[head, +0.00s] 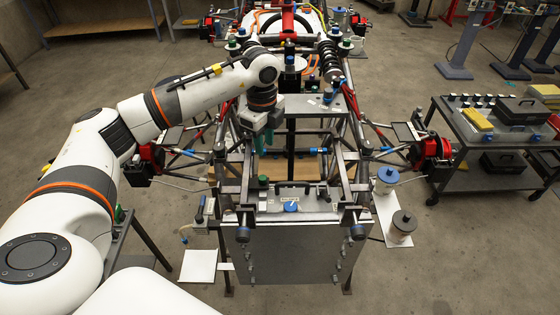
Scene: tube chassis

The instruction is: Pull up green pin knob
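The tube chassis (352,190) stands in the middle of the head view. My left arm comes in from the left and reaches over it. My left gripper (264,140) points down above the left side of the chassis's front bay. Its fingertips are small and dark, so I cannot tell whether they are open or shut. A small green part (263,181) shows below it near the front crossbar. Another green-topped knob (232,44) is at the far left of the chassis. I cannot tell which green part is the pin knob. My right gripper is not in view.
A flat front panel (290,250) with a blue knob (291,206) closes the near end. Red-hubbed parts stick out at both sides. Blue-topped and dark-topped canisters (402,226) stand at the right. A tool cart (490,130) is farther right, with bare floor between.

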